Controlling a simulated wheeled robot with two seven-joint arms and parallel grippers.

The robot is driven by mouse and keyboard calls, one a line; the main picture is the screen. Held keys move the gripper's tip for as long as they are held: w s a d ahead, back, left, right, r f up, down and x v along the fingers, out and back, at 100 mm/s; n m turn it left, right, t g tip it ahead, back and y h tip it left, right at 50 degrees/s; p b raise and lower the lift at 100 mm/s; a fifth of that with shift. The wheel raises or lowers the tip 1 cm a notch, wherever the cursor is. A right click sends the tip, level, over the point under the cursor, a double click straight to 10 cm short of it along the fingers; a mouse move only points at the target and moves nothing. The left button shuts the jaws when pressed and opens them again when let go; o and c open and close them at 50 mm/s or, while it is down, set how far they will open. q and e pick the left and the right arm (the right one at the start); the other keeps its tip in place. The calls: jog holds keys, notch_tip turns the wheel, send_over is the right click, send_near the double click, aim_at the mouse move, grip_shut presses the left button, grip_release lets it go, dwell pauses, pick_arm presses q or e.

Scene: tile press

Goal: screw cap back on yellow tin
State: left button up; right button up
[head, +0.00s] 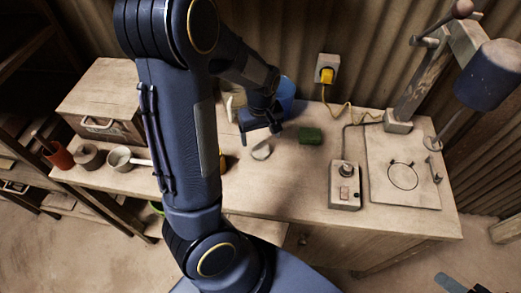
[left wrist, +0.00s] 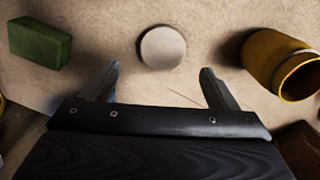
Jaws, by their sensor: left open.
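A pale round disc, which looks like the cap (left wrist: 163,47), lies flat on the bench. In the head view the cap (head: 261,153) is just below my left gripper (head: 260,131). In the left wrist view my left gripper (left wrist: 160,86) is open and empty, with the cap beyond and between its fingertips, apart from both. The yellow tin (left wrist: 270,52) is at the right edge of that view, its open mouth facing lower right; I cannot tell if it stands or lies. In the head view my arm hides most of the tin (head: 222,161).
A green block (head: 309,136) lies right of the cap. A blue container (head: 286,94) stands behind my gripper. A switch box (head: 345,186) and a press with a lever (head: 397,121) are at right. A wooden box (head: 104,100) and small pots are at left.

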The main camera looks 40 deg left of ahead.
aim_at(260, 150)
pick_arm(q)
jog(key=f, duration=0.4)
jog(key=shift+s+d+f, duration=0.1)
jog(key=shift+s+d, duration=0.05)
jog(key=shift+s, duration=0.2)
jog(key=shift+f, duration=0.55)
jog(key=shift+c, duration=0.3)
jog(key=c, duration=1)
jog(key=shift+r, duration=0.1)
